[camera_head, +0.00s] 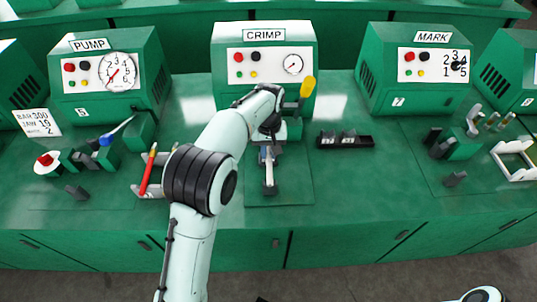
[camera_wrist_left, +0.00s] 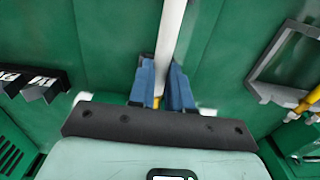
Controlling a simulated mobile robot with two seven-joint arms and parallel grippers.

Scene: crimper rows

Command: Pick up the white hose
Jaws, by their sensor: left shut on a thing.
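The white hose (camera_wrist_left: 171,35) runs as a pale tube up the middle of the left wrist view. My left gripper (camera_wrist_left: 163,72) has its two blue fingers on either side of the hose, shut on it. In the head view my left gripper (camera_head: 268,156) is in front of the CRIMP machine (camera_head: 265,60), above the green bench. The wrist hides part of the hose there, and I cannot clearly tell its ends. A bit of yellow shows between the finger bases in the wrist view. My right gripper is not in view.
The PUMP machine (camera_head: 108,75) stands left and the MARK machine (camera_head: 428,70) right. A dark die tray (camera_head: 345,140) lies right of my gripper. The bench between the die tray and MARK station is clear.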

